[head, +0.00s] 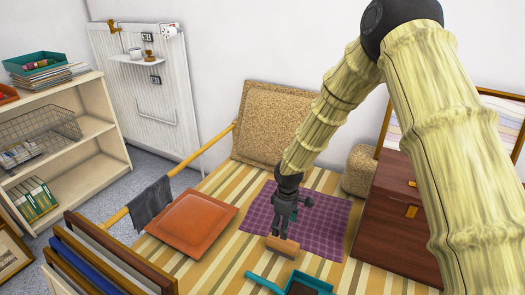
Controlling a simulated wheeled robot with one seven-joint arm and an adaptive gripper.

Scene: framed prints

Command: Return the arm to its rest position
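My arm reaches down from the upper right of the head view, bent at the elbow. My gripper (281,231) hangs fingers down over the front of a purple checked mat (322,222). A small tan block-like object (283,246) is right below the fingertips. I cannot tell whether the fingers touch it or how far apart they are. A teal dustpan (297,285) with dark contents lies just in front, cut by the bottom edge.
A dark red-brown cabinet (398,220) stands right, partly behind my arm. A speckled cushion (270,118) leans at the back. Shelves (85,133) and leaning frames (105,262) occupy the left.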

